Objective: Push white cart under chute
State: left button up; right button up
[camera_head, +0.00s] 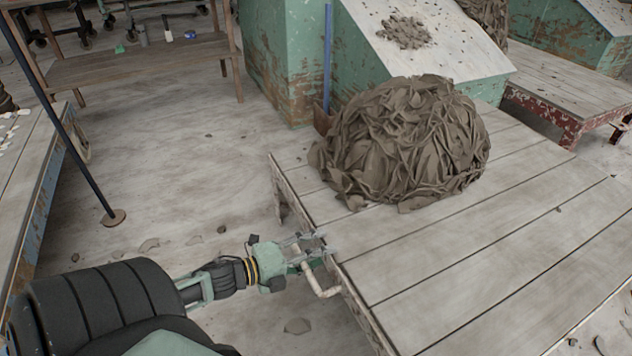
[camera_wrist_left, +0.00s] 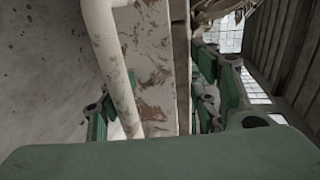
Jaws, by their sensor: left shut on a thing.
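The white cart (camera_head: 445,255) is a flat, plank-topped cart with a chipped off-white frame, filling the right foreground. A large pile of brown clay trimmings (camera_head: 405,140) sits on its far part. My left gripper (camera_head: 314,250) is at the cart's near left edge, shut on the white cart handle (camera_head: 322,286). The handle and the chipped frame also show close up in the left wrist view (camera_wrist_left: 112,60). The green chute (camera_head: 440,45), with a pale sloped face and some clay on it, stands just behind the pile. The cart's wheels are hidden. My right gripper is not in view.
A blue pole (camera_head: 327,60) stands by the chute at the cart's far end. A wooden bench (camera_head: 140,65) is at the back left, and a worktable (camera_head: 25,180) is at the left edge. A thin dark post (camera_head: 75,140) stands on a round foot. The floor between has scattered clay bits.

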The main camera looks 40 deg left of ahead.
pick_arm(q)
jog(key=shift+s+a+f, duration=0.2)
jog(key=shift+s+f, duration=0.05)
jog(key=shift+s, duration=0.1)
jog(key=v, duration=0.7)
jog(key=r+v, duration=0.1)
jog(key=v, duration=0.2)
jog(key=shift+s+a, duration=0.1)
jog(key=shift+s, duration=0.1)
jog(key=shift+c, duration=0.4)
jog(key=shift+s+a, duration=0.15)
jog(key=shift+s, duration=0.25)
